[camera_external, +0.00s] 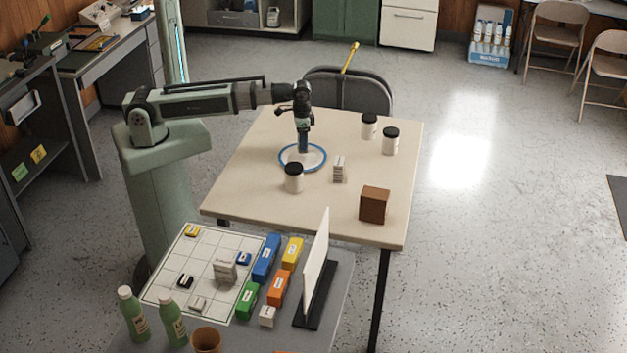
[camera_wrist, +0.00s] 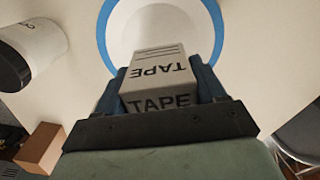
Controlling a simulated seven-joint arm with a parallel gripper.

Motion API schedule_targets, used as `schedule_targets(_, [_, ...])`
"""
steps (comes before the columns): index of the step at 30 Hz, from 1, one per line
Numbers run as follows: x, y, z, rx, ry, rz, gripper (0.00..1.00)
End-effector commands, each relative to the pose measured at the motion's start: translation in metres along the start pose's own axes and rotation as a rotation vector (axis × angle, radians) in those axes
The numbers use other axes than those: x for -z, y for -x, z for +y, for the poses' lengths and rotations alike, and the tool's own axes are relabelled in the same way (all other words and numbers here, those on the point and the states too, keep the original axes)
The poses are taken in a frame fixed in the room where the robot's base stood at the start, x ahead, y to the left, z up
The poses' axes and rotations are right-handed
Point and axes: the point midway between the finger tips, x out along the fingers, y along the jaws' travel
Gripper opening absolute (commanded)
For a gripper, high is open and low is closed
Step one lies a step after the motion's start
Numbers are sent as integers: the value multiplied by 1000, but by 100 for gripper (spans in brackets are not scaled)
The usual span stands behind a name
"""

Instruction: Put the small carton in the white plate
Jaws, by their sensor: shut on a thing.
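The small carton (camera_wrist: 158,74), pale grey and marked TAPE, sits between the two dark blue fingers of my gripper (camera_wrist: 160,84) in the wrist view. My gripper is shut on it. In the external view my gripper (camera_external: 303,148) points down over the white plate (camera_external: 316,160), which has a blue rim. The plate's blue rim (camera_wrist: 107,42) and white inside lie beyond the carton in the wrist view. The carton is hard to make out in the external view, and I cannot tell whether its underside touches the plate.
A dark-lidded white jar (camera_external: 293,180) stands close in front of the plate. A pale stacked block (camera_external: 340,170) stands right of it. A brown box (camera_external: 374,205) and two more jars (camera_external: 369,127) (camera_external: 390,142) are farther right. The table's middle right is clear.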

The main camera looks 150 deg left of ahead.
Motion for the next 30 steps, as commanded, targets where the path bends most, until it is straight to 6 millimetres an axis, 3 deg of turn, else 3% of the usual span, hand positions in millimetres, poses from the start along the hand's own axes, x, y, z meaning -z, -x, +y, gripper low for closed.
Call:
schedule_targets(13, [0, -38, 0, 0, 0, -1, 40])
schedule_targets(27, [0, -45, 0, 0, 0, 1, 40])
schedule_targets(28, [0, -45, 0, 0, 0, 1, 71])
schedule_targets(30, [0, -45, 0, 0, 0, 1, 77])
